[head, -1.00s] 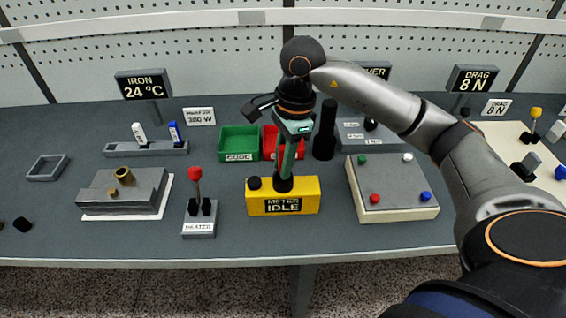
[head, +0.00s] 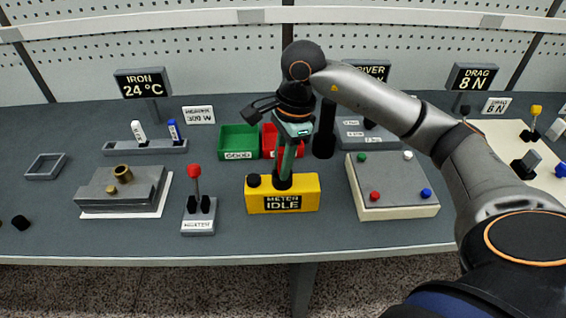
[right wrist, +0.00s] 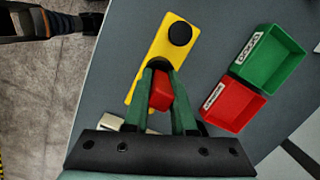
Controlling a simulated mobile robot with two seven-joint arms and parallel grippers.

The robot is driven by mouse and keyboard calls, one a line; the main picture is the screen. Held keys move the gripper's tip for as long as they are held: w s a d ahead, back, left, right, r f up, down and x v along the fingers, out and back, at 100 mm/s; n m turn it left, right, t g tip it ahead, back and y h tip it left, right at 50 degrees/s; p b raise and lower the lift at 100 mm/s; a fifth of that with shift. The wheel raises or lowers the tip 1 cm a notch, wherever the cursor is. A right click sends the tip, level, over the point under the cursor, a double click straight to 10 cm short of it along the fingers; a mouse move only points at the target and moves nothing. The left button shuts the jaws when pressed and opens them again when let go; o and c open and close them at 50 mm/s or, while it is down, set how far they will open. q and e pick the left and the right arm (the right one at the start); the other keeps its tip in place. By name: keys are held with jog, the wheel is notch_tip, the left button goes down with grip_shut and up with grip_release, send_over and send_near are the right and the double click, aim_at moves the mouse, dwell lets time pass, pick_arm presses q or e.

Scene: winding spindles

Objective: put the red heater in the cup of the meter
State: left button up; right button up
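The yellow meter (head: 309,191) reads IDLE and has a black knob (head: 254,181) on its left; the knob also shows in the right wrist view (right wrist: 180,34). My right gripper (head: 285,180) points down over the middle of the meter, its green fingers reaching to a black round part, apparently the cup. In the right wrist view the fingers are shut on the red heater (right wrist: 161,91), a small red block. The fingers hide the red heater in the head view, and I cannot tell whether its lower end is inside the cup.
A rack (head: 151,148) holds a white heater (head: 138,131) and a blue heater (head: 174,131). A red-topped lever stands on the HEATER base (head: 198,222). Green (head: 238,138) and red (head: 268,138) bins lie behind the meter. A button panel (head: 398,208) is to its right.

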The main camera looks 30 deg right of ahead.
jog(key=shift+o, duration=1.2)
jog(key=shift+s+a+f, duration=0.1)
jog(key=shift+s+f, duration=0.05)
jog(key=shift+f, duration=0.5)
jog(key=shift+r+p, duration=0.55)
jog(key=shift+p, duration=0.05)
notch_tip(320, 180, up, 12)
jog(key=d, duration=0.2)
jog(key=shift+r+p, duration=0.15)
jog(key=shift+p, duration=0.2)
